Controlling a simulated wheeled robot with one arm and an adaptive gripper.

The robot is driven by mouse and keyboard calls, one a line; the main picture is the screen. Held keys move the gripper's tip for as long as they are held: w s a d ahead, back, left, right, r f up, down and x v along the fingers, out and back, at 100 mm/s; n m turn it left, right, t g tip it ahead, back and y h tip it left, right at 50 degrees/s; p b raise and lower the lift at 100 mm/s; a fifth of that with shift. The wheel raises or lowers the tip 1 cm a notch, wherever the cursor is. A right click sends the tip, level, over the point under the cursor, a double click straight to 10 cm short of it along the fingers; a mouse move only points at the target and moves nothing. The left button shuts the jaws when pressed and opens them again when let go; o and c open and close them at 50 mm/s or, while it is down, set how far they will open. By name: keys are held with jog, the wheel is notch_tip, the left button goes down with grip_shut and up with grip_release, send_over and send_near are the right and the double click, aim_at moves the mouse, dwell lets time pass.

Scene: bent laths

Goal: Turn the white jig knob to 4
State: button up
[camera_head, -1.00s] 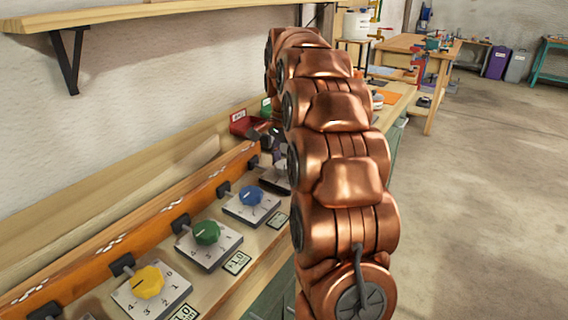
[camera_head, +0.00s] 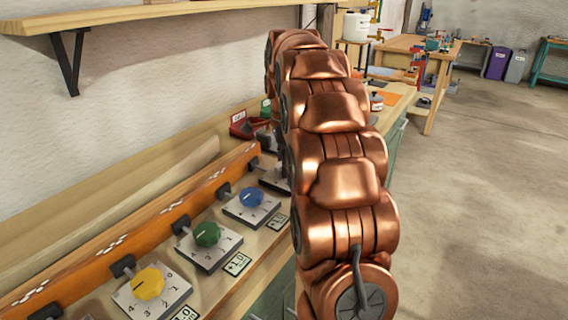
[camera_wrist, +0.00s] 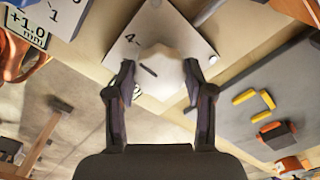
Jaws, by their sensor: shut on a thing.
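The white jig knob (camera_wrist: 164,66) sits on a pale square plate (camera_wrist: 190,28) in the wrist view. A dark pointer mark shows on the knob's lower left. The numeral 4 is printed on the plate, up and left of the knob; the plate's other numerals are mostly hidden. My gripper (camera_wrist: 158,83) is shut on the knob, one finger on each side. In the head view my copper arm hides the white knob, and only part of a plate (camera_head: 273,181) shows beside the arm.
Yellow (camera_head: 147,283), green (camera_head: 207,233) and blue (camera_head: 251,197) knobs stand on similar plates along the bench, near an orange rail (camera_head: 150,232). A wooden shelf (camera_head: 150,12) overhangs at upper left. The floor to the right is clear.

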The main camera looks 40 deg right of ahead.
jog(key=shift+s, duration=0.1)
jog(key=o, duration=1.2)
jog(key=shift+c, duration=0.2)
jog(key=shift+r, duration=3.75)
